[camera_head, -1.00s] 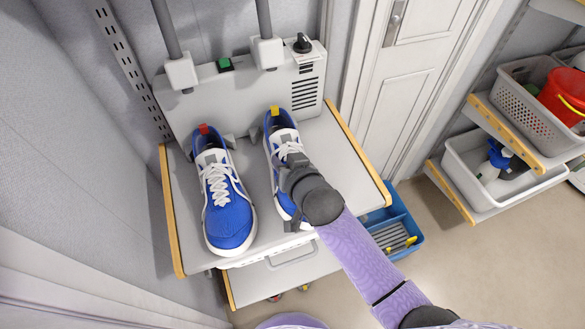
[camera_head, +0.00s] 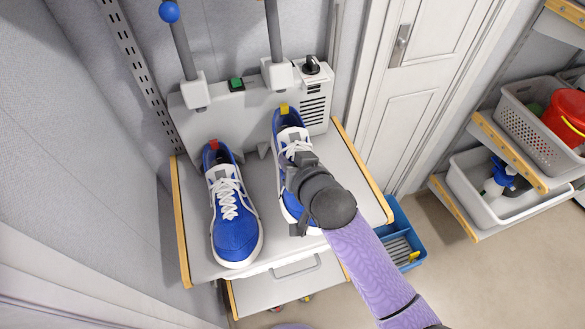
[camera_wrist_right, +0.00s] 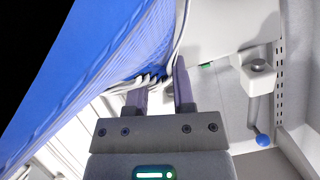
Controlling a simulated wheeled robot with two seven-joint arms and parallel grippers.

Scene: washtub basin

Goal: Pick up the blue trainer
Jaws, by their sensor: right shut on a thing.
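Two blue trainers with white laces show in the head view. The left one, with a red heel tab (camera_head: 235,235), rests on the grey shelf (camera_head: 262,235). The right one, with a yellow heel tab (camera_head: 290,133), is held by my right gripper (camera_head: 299,168), which is shut on its lace side and hides part of it. It seems raised a little; its clearance is hard to judge. In the right wrist view, this trainer (camera_wrist_right: 85,60) fills the upper left, its laces beside the fingertips (camera_wrist_right: 159,80). My left gripper is not in view.
A grey unit with two upright posts (camera_head: 273,40) and a black knob (camera_head: 312,66) stands behind the trainers. A blue crate (camera_head: 414,238) lies below right. Side shelves hold a grey basket (camera_head: 530,135) and a white bin (camera_head: 495,210).

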